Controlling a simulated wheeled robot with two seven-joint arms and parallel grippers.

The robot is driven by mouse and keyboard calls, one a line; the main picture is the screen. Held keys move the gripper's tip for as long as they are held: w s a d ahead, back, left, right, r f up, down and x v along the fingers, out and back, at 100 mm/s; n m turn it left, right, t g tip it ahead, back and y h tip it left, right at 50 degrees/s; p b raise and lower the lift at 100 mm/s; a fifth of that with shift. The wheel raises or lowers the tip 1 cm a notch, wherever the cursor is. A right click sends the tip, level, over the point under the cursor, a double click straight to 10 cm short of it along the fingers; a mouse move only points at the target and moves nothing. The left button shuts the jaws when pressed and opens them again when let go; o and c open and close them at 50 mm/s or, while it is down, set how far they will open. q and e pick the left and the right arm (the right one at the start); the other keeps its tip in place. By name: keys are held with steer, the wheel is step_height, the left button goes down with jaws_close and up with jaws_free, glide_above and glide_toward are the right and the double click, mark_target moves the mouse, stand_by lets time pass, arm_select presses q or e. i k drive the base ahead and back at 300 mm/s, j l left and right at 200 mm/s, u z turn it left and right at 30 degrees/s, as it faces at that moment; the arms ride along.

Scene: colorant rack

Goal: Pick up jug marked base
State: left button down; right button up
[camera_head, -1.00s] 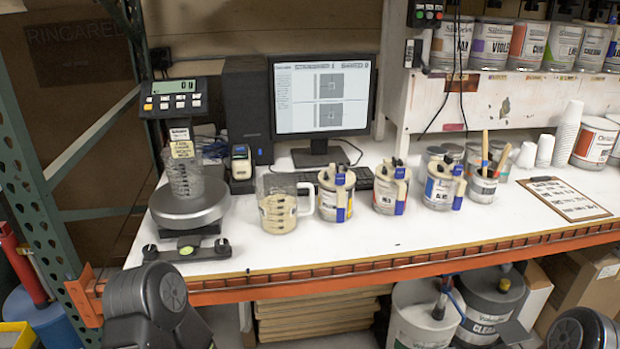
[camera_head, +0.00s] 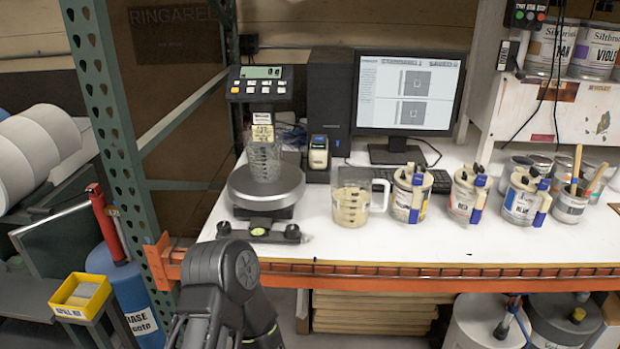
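A clear jug (camera_head: 351,205) with a white handle on its right and cream-coloured contents stands upright on the white bench, right of the scale. Dark markings show on its side, but I cannot read them. A blue container (camera_head: 140,292) at the lower left carries a label on which "BASE" can be read. It stands below bench height, with a red upright part on it. Part of my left arm shows at the bottom, in front of the bench edge and clear of the jug. Neither gripper's fingertips can be made out.
A scale (camera_head: 266,190) bears a clear beaker (camera_head: 264,160). A green upright post (camera_head: 110,120) separates the bench from a yellow tray (camera_head: 80,296). Bare bench lies in front of the jug.

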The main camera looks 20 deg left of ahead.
mark_target(351, 185)
steer(key=i+l+z, duration=0.3)
steer(key=i+l, duration=0.2)
steer(key=i+l+z, duration=0.25)
steer(key=i+l, duration=0.25)
steer(key=i+l+z, duration=0.3)
steer(key=i, duration=0.3)
steer(key=u, duration=2.3)
